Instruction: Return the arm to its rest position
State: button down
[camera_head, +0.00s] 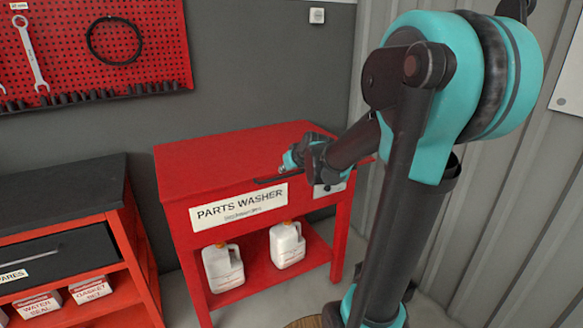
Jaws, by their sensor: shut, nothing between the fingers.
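My arm (405,130), teal and dark grey, fills the right side of the view. Its forearm (352,145) reaches left and away over the red parts washer (205,157). My gripper (284,169) is small and partly hidden at the far end of the arm, near the washer's front top edge. It is shut with nothing held. I cannot tell whether it touches the washer.
Two white jugs (223,267) (287,245) stand on the washer's lower shelf. A red and black cabinet (65,190) with boxes is at left. A red pegboard (65,45) holds a wrench (30,55) and a black ring (93,50). A corrugated wall (480,230) is close at right.

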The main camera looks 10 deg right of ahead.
jog(key=v, duration=0.5)
jog(key=s+d+f+m+g+h, duration=0.1)
jog(key=s+d+f+g, duration=0.1)
jog(key=s+f, duration=0.7)
jog(key=s+d+f+m+g+h, duration=0.2)
jog(key=s+f, duration=0.8)
jog(key=s, duration=0.5)
jog(key=shift+s+d+m+g, duration=0.2)
jog(key=shift+d+m+g, duration=0.1)
jog(key=shift+g, duration=0.5)
